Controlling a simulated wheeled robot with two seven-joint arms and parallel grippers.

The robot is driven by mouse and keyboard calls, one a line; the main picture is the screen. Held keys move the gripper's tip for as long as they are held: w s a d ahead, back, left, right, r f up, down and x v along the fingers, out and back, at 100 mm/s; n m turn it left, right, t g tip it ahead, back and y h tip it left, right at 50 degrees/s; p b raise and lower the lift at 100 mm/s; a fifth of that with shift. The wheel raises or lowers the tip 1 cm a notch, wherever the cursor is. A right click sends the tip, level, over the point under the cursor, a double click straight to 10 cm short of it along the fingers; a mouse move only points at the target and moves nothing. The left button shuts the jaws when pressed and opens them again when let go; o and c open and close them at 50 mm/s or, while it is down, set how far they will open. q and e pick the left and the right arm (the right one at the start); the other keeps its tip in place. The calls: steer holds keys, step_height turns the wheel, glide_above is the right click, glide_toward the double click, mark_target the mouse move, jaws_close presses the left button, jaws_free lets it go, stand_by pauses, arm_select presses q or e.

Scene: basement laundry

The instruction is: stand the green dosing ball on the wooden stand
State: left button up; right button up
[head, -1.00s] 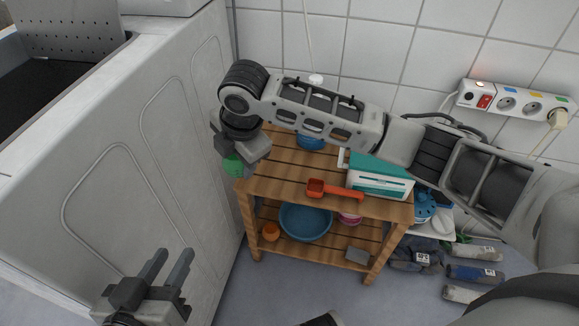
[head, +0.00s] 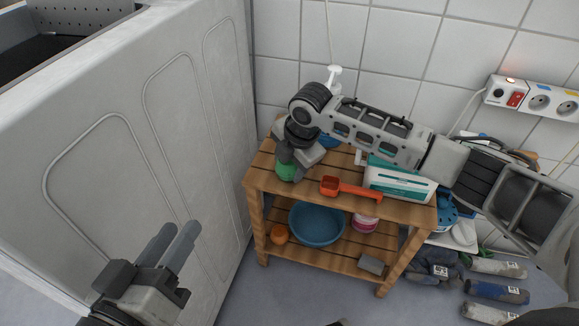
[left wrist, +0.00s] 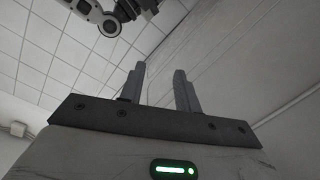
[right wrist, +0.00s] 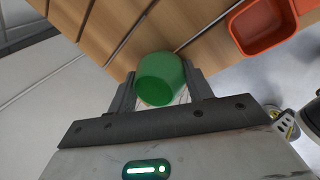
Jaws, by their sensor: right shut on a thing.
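The green dosing ball (head: 287,172) is between the fingers of my right gripper (head: 291,163). It also shows in the right wrist view (right wrist: 160,79), with a finger on each side. The wooden stand (head: 330,203) has a slatted top and a lower shelf. My right gripper points down over the left end of the top, and the ball appears over the slats; I cannot tell whether it touches them. My left gripper (head: 172,246) is open and empty, near the white appliance; it also shows in the left wrist view (left wrist: 160,88).
A red-orange scoop (head: 345,189) and a white-and-teal box (head: 400,182) lie on the stand top, right of the ball. A blue basin (head: 317,224) and an orange cup (head: 279,234) sit on the lower shelf. A white appliance (head: 130,120) stands close on the left.

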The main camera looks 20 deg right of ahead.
arm_select(q)
steer(key=shift+r, duration=0.15)
arm_select(e)
steer(key=o, duration=0.9)
steer(key=shift+o, duration=0.2)
steer(key=p+v, duration=0.1)
steer(key=v, duration=0.2)
steer(key=shift+w+p, duration=0.1)
steer(key=shift+p, duration=0.25)
arm_select(q)
steer(key=f+m+y+p, duration=0.1)
steer(key=a+g+y+p, duration=0.1)
steer(key=p, duration=0.1)
steer(key=shift+s+a+f+m, duration=0.2)
steer(key=shift+f+m, duration=0.15)
steer(key=shift+m, duration=0.05)
arm_select(e)
steer(key=a+v, duration=0.1)
steer(key=v, duration=0.8)
steer(key=shift+d, duration=0.45)
